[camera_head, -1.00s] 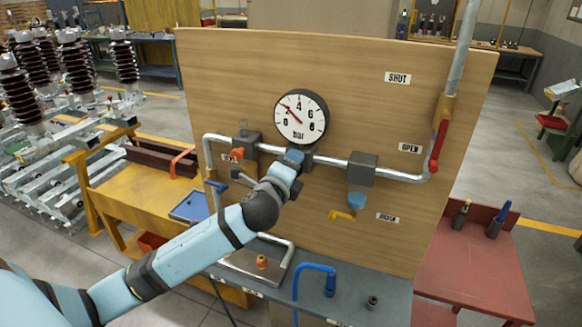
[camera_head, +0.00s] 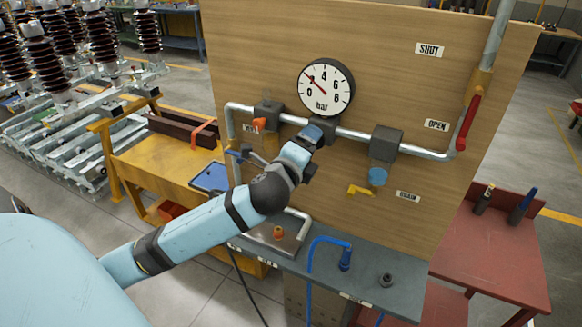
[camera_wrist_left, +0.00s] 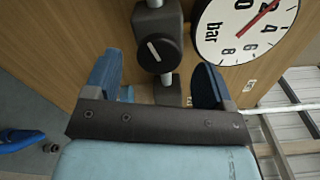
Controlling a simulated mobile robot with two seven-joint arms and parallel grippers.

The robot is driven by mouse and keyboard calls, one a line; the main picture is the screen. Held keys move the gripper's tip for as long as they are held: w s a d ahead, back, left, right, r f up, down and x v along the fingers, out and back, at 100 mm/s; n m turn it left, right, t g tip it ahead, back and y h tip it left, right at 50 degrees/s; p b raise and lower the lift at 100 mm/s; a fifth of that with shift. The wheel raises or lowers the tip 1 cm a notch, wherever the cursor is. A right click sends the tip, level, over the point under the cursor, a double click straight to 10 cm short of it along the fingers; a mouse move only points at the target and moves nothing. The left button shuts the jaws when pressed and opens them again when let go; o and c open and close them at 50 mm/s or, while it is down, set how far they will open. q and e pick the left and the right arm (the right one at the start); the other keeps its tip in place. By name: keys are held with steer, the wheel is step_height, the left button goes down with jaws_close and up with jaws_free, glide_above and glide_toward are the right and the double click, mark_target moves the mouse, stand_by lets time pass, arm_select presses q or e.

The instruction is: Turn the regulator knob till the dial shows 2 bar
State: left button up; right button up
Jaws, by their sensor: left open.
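The round white dial (camera_head: 326,88) sits on the wooden panel, and it also shows in the left wrist view (camera_wrist_left: 230,25). Its red needle points up-left between 0 and 4, around the place of the 2; the exact reading is unclear. The black regulator knob (camera_wrist_left: 160,53) has a white mark and faces the left wrist camera below the dial. My left gripper (camera_wrist_left: 157,82) is open, its blue fingers on either side of the knob's line, with a visible gap to each. In the head view the left gripper (camera_head: 311,136) hides the knob. My right gripper is out of view.
A metal pipe (camera_head: 355,134) runs across the panel, with an orange-handled valve (camera_head: 260,124) left and a yellow drain handle (camera_head: 360,190) right. A red lever (camera_head: 469,122) stands far right. A blue hose (camera_head: 311,265) lies on the bench below.

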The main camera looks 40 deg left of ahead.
arm_select(q)
steer(key=b+v, duration=0.1)
steer(key=v, duration=0.8)
steer(key=shift+s+d+b, duration=0.15)
steer(key=shift+s+b, duration=0.2)
steer(key=s+d+f+n+g+h+p, duration=0.1)
steer(key=d+f+n+g+h, duration=0.15)
steer(key=f, duration=0.85)
steer(key=s+d+f+n+g+h, duration=0.2)
steer(key=d+f+n, duration=0.2)
steer(key=f, duration=0.6)
steer(key=s+d+f+n+g+h, duration=0.1)
steer(key=s+d+f+n, duration=0.2)
steer(key=f, duration=0.4)
steer(key=s+d+f+n+g+h, duration=0.1)
steer(key=s+d+f+n, duration=0.3)
steer(key=s+f+n, duration=0.2)
steer(key=shift+s+d+f+h+p, duration=0.25)
steer(key=shift+s+f+h+p, duration=0.15)
steer(key=shift+f, duration=0.55)
steer(key=shift+n, duration=0.25)
